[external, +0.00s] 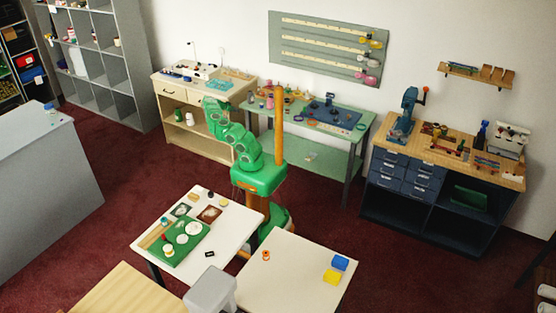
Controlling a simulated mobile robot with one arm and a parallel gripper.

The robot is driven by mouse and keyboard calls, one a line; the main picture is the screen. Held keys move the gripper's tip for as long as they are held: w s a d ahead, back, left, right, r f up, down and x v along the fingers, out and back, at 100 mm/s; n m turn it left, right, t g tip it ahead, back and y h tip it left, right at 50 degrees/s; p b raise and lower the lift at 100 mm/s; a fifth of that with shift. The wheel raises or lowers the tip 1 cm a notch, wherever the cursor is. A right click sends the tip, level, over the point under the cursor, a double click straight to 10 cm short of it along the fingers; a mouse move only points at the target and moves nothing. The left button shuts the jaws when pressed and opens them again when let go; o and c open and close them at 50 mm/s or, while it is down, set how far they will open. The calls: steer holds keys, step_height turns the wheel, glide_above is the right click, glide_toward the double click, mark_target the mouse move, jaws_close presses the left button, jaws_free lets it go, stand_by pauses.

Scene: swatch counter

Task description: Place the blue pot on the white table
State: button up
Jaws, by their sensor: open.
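My gripper (212,103) is at the far end of my green arm, raised in front of the wooden cabinet at the back. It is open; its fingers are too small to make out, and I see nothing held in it. One white table (284,291) stands at the front, right of my base. I cannot tell whether the blue one is a pot. Another white table (222,251) stands to its left. No thing is clearly recognisable as the blue pot.
A green mat (180,256) with several small things covers part of the left white table. A wooden cabinet (225,137), green-topped bench (352,138) and drawer bench (405,180) line the back wall. Red carpet is open at right.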

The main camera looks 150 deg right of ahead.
mark_target(261, 105)
steer(key=s+a+r+m+y, duration=0.1)
steer(key=s+a, duration=0.3)
steer(key=s+a+m+y, duration=0.1)
steer(key=s+a, duration=0.2)
steer(key=a, duration=0.1)
steer(key=s+a+r+m+g, duration=0.1)
steer(key=s+a, duration=0.3)
steer(key=shift+s+r+y, duration=0.35)
steer(key=shift+y, duration=0.05)
steer(key=shift+x, duration=1.25)
steer(key=shift+s+f, duration=0.1)
steer(key=shift+s+a+f, duration=0.2)
steer(key=shift+s+f, duration=0.05)
steer(key=shift+f, duration=0.1)
steer(key=shift+s+a, duration=0.3)
steer(key=shift+s, duration=0.05)
steer(key=shift+s+a, duration=0.2)
steer(key=shift+s, duration=0.15)
steer(key=shift+x, duration=1.2)
